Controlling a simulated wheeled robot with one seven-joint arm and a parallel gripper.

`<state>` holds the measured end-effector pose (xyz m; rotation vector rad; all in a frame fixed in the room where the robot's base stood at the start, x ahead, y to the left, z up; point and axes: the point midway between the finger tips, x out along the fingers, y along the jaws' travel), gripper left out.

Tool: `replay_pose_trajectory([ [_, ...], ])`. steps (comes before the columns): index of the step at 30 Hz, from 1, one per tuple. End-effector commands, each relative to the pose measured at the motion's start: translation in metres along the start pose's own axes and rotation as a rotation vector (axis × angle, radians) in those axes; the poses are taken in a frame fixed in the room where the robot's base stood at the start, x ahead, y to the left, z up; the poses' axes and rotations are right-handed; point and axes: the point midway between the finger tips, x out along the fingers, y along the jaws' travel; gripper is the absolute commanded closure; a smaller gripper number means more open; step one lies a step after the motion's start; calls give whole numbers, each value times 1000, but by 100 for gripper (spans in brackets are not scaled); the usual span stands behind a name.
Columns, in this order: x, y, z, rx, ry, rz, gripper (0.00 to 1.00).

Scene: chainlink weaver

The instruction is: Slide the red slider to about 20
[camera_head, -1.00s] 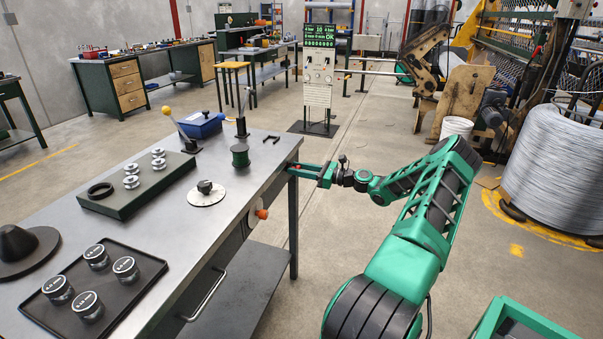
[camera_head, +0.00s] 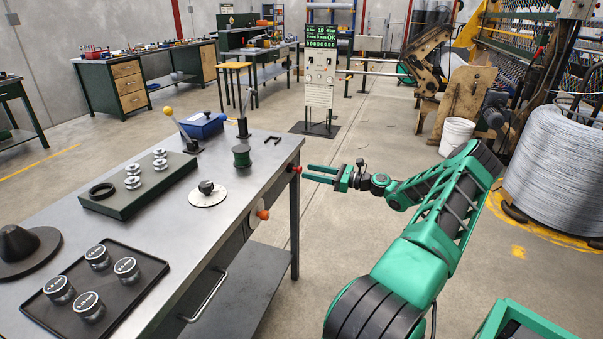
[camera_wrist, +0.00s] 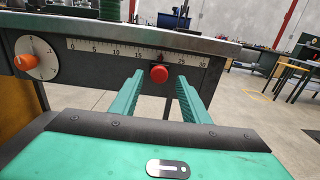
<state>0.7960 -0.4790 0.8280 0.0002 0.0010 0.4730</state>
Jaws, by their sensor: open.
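The red slider (camera_wrist: 159,74) is a round knob on the table's edge panel, under a white scale (camera_wrist: 100,50) marked 0 to 30. Its red pointer stands between 15 and 25, covering the place of 20. The slider also shows as a small red dot at the table edge in the head view (camera_head: 297,169). My gripper (camera_wrist: 160,90) is open, one green finger to each side of the knob in the wrist view. In the head view my gripper (camera_head: 309,174) is just right of the slider, apart from it, with nothing between its fingers.
An orange knob on a round dial (camera_wrist: 36,58) sits left of the scale. The floor right of the table is clear around my arm.

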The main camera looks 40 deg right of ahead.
Motion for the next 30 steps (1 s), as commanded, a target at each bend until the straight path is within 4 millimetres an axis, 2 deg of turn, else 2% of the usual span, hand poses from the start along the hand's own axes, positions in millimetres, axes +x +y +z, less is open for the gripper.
replay_pose_trajectory([
  [3, -23, -1, -1, 1, 1, -3, 58],
  [10, -48, -1, -1, 1, 1, 0, 58],
  [30, -53, -1, -1, 1, 1, -1, 58],
])
